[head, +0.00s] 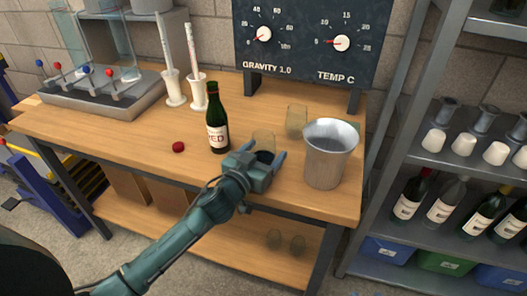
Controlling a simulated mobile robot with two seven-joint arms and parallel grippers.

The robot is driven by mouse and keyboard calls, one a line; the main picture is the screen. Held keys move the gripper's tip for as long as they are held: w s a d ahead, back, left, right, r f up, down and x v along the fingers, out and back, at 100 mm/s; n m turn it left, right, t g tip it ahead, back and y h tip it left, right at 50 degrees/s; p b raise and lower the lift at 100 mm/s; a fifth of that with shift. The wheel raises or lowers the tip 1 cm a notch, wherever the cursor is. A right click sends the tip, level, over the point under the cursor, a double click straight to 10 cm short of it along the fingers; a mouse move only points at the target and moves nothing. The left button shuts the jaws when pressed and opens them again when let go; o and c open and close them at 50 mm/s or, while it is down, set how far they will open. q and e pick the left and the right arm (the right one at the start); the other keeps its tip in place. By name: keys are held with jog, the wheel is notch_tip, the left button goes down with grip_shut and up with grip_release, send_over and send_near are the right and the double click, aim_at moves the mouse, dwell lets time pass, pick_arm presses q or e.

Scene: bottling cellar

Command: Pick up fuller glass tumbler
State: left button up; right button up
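The picture is too small to tell which is fuller. My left gripper (264,152) has its two blue fingers spread apart, pointing toward the nearer tumbler. My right gripper is not in view.
A green wine bottle (217,122) stands close left of the gripper and a metal bucket (325,162) close right. A red cap (178,147) lies farther left. The gauge panel (310,42) stands behind. The table's front left is clear.

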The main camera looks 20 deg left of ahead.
pick_arm(q)
jog(key=c, duration=0.7)
jog(key=shift+c, duration=0.7)
jog(key=shift+r, duration=0.1)
